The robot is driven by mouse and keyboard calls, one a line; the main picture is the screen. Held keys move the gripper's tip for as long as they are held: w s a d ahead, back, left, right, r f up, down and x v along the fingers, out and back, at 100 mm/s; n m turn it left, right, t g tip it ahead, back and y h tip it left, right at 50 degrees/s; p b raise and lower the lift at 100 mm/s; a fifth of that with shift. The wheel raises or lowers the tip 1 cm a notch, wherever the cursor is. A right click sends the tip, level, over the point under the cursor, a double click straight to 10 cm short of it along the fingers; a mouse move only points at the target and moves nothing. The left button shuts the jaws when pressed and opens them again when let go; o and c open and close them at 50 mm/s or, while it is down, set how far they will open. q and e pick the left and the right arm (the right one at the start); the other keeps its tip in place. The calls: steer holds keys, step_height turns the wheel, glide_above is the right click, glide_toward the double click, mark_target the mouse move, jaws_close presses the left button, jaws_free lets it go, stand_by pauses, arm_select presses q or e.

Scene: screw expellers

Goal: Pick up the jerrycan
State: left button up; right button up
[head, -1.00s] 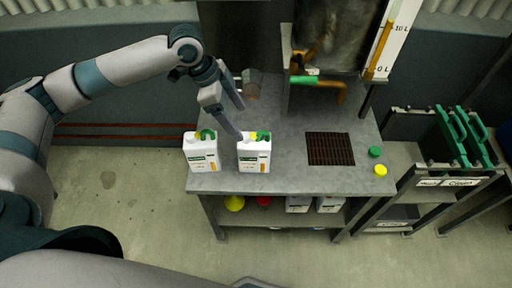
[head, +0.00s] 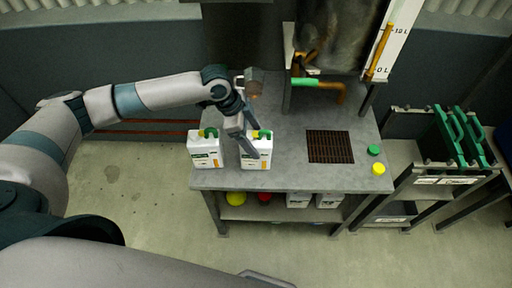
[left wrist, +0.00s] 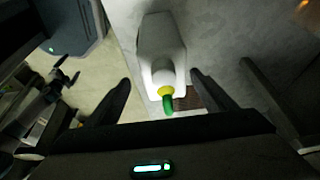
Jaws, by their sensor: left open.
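Two white jerrycans with printed labels stand upright at the front left of the grey table (head: 300,180). The left jerrycan (head: 205,153) has a green part on top. The right jerrycan (head: 256,160) has yellow and green on top. My left gripper (head: 256,141) is open at the right jerrycan, and one finger crosses in front of part of it. In the left wrist view a white jerrycan (left wrist: 163,50), with its yellow and green top, shows between the two spread fingers (left wrist: 160,88). I cannot tell whether they touch it. My right gripper is out of view.
A dark grate (head: 330,147) lies right of the jerrycans, with a green cap (head: 374,150) and a yellow cap (head: 379,169) beyond it. A machine with a green-handled tap (head: 318,82) stands behind. More containers (head: 298,200) sit on the lower shelf.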

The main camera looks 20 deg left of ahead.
arm_select(q)
steer(key=shift+x, duration=0.85)
steer(key=shift+w+d+f+p, duration=0.1)
steer(key=shift+w+f+p, duration=0.05)
steer(key=shift+f+p, duration=0.4)
steer(key=p+x, duration=0.1)
steer(key=x, duration=0.2)
steer(key=shift+w+f+p, duration=0.2)
steer(key=shift+f+p, duration=0.1)
steer(key=shift+p, duration=0.05)
steer(key=shift+f, duration=0.3)
steer(key=shift+c, duration=0.4)
